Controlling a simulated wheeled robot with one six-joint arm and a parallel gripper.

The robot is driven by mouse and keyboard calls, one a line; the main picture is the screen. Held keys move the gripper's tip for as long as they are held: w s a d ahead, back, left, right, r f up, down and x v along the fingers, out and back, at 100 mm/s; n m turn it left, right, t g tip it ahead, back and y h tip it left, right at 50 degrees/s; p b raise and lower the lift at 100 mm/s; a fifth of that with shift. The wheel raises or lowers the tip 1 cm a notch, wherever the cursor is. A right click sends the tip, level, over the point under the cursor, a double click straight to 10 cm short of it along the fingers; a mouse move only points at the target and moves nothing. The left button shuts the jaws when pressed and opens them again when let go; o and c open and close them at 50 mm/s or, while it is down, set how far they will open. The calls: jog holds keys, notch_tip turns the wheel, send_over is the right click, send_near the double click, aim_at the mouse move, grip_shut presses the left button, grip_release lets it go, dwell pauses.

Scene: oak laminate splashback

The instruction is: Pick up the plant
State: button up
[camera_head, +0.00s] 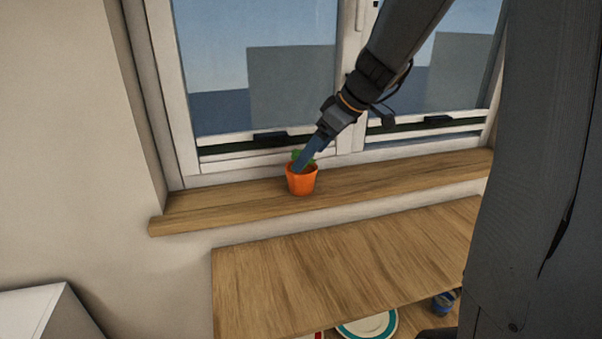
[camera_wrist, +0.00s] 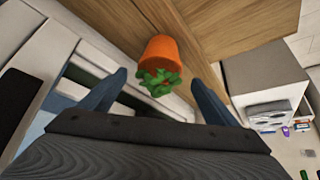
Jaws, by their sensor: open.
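The plant is a small orange pot (camera_head: 301,183) with green leaves, upright on the wooden window sill in the head view. In the wrist view the orange pot (camera_wrist: 161,50) and its green leaves (camera_wrist: 158,82) show between and beyond the two blue fingers. My gripper (camera_head: 303,163) reaches down from the upper right, its fingers at the leaves and pot rim in the head view, covering part of the leaves. In the wrist view my gripper (camera_wrist: 155,85) is open, with space on both sides of the plant. Contact with the pot cannot be seen.
The wooden sill (camera_head: 220,205) is clear on both sides of the pot. The window frame (camera_head: 240,160) stands close behind it. Below is a wooden shelf top (camera_head: 330,265), with a plate (camera_head: 368,327) and a blue object (camera_head: 445,301) beneath it.

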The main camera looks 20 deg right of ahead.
aim_at(302, 184)
jog(key=shift+p+x, duration=1.05)
jog(key=shift+x, duration=2.2)
jog(key=c, duration=1.2)
jog(key=shift+c, duration=0.8)
jog(key=shift+r, duration=0.15)
